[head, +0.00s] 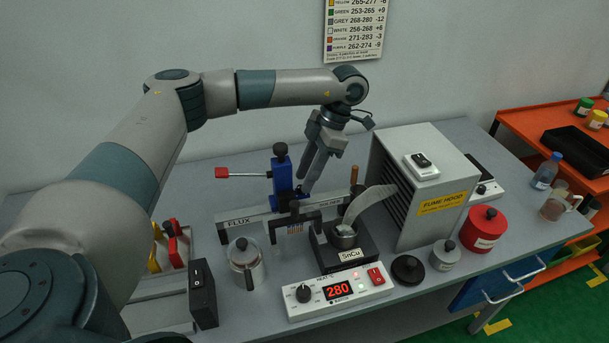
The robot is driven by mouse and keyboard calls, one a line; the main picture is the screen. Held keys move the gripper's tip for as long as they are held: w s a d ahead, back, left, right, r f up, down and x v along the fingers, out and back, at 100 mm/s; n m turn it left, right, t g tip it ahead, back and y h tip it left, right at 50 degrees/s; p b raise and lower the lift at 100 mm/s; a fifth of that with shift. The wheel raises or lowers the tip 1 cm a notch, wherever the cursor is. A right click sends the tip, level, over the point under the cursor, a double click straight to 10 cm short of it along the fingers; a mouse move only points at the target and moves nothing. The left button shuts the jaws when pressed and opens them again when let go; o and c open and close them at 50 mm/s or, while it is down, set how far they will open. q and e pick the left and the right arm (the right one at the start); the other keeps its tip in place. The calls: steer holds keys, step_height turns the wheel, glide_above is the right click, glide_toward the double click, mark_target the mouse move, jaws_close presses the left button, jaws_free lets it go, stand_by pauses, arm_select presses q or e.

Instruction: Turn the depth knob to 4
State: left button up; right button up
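A blue upright slide (282,178) stands on the bench with a black knob (280,149) on top and a red-ended lever pointing left. No depth marking or number is readable, so I cannot tell which knob is the depth knob or its setting. My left gripper (307,188) points down just right of the blue slide, its fingertips low beside it. The fingers look close together, but their gap is unclear. Another black knob (303,293) sits on the white heat controller (340,294), whose display reads 280. My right gripper is out of view.
A solder pot (344,237) labelled SnCu and a grey fume hood (425,180) stand right of the slide. A metal flux can (246,263) is in front. A red canister (483,229) stands at right. The bench's back left is mostly clear.

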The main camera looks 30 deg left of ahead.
arm_select(q)
steer(key=shift+x, duration=0.85)
jaws_close()
steer(key=shift+f+n+h+b, duration=0.1)
steer(key=shift+n+h+b, duration=0.3)
steer(key=shift+n, duration=0.5)
steer(key=n, duration=0.1)
steer(key=n+b, duration=0.1)
steer(key=shift+w+a+n+g+h, duration=0.1)
steer(key=shift+a+n+g+h, duration=0.05)
steer(key=shift+n+g+h, duration=0.2)
